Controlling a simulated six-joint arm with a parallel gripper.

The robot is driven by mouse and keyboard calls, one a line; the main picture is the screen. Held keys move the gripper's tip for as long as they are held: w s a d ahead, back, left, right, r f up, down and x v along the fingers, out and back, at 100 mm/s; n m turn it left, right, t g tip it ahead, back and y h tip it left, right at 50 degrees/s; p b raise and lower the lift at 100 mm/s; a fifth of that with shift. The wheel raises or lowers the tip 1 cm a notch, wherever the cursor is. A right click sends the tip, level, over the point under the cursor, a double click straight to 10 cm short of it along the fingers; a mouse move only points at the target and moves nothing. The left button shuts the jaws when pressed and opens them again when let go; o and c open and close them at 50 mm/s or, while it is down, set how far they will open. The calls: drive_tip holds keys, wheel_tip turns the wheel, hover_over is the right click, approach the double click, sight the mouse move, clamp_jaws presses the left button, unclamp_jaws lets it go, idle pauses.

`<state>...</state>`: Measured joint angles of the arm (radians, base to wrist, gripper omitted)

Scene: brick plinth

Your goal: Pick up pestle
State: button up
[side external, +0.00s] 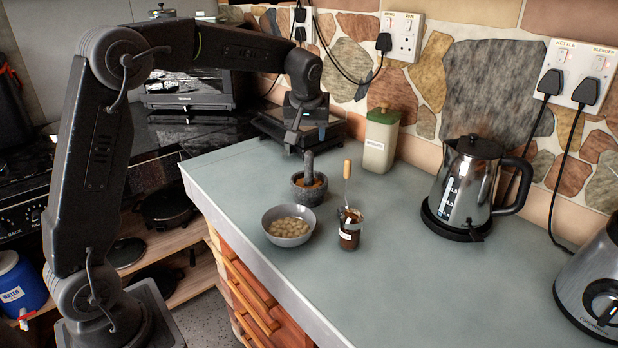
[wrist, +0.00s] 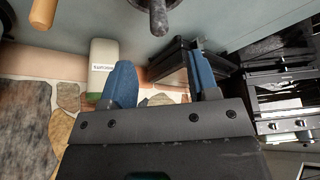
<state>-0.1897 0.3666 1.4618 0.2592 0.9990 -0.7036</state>
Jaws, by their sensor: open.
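The grey stone pestle (side external: 308,165) stands nearly upright in the dark stone mortar (side external: 310,196), which holds brown powder. In the wrist view the pestle (wrist: 157,17) shows at the top edge, with part of the mortar (wrist: 172,3) cut off by the frame. My gripper (side external: 307,136) is above and slightly behind the mortar, apart from the pestle. In the wrist view my gripper's two blue fingers (wrist: 160,65) are spread with nothing between them.
A bowl of nuts (side external: 289,224) and a jar (side external: 349,230) with a wooden-handled utensil (side external: 347,170) stand close to the mortar. A green-lidded canister (side external: 380,140) and kettle (side external: 467,185) are behind and right. The counter's front right (side external: 420,300) is clear.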

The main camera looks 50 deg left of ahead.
sight(309, 152)
drive_tip(key=x, duration=1)
drive_tip(key=shift+s+d+f, duration=0.1)
drive_tip(key=shift+s+d, duration=0.05)
drive_tip(key=shift+s, duration=0.05)
drive_tip(key=shift+c, duration=0.3)
drive_tip(key=c, duration=0.9)
drive_tip(key=shift+c, duration=0.3)
